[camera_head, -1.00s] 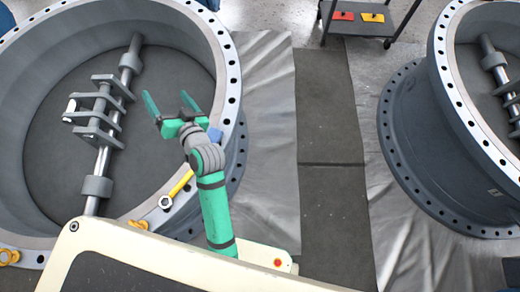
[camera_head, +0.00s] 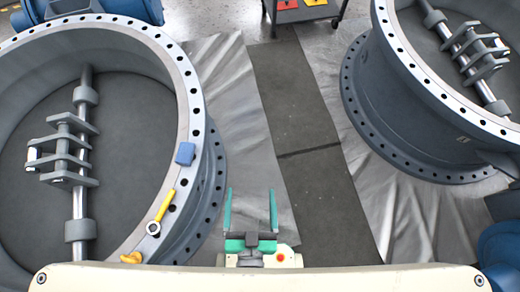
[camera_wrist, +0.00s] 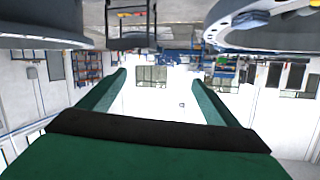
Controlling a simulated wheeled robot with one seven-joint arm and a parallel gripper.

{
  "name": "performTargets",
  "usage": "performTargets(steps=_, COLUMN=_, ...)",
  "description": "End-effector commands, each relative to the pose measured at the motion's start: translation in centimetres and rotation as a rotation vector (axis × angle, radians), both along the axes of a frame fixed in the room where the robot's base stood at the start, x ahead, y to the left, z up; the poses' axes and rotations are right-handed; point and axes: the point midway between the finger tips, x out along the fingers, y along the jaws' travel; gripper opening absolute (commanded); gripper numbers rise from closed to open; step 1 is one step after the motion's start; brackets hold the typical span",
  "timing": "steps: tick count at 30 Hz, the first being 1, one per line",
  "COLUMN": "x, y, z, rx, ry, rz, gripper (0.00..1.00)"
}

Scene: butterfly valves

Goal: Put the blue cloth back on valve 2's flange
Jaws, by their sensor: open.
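The blue cloth (camera_head: 185,153) is a small folded square lying on the right part of the left valve's flange (camera_head: 190,100) in the head view. I cannot tell from the pictures which valve is number 2. My gripper (camera_head: 251,192) is open and empty in the head view, its two green fingers pointing up the picture. It is to the right of the left valve and below the cloth, apart from both. In the wrist view my gripper (camera_wrist: 160,85) also shows open with nothing between its fingers.
A yellow-handled wrench (camera_head: 163,210) lies on the left flange below the cloth, near a yellow eyebolt (camera_head: 131,258). The right valve (camera_head: 440,90) stands across a dark floor strip (camera_head: 300,130). A cart (camera_head: 305,10) with red and yellow items is at the top.

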Motion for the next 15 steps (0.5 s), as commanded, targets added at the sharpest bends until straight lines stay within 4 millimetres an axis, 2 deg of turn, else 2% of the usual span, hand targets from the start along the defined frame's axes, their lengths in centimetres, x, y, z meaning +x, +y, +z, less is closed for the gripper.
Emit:
performTargets(steps=1, x=-1.1, y=-0.9, z=0.4, rx=-0.037, ry=0.002, rz=0.002, gripper=0.84)
performTargets(steps=6, x=-2.8, y=-2.4, z=1.5, rx=-0.11, ry=-0.009, rz=0.009, gripper=0.84)
performTargets(steps=15, x=-3.0, y=-2.6, z=1.7, rx=-0.121, ry=-0.012, rz=0.01, gripper=0.84)
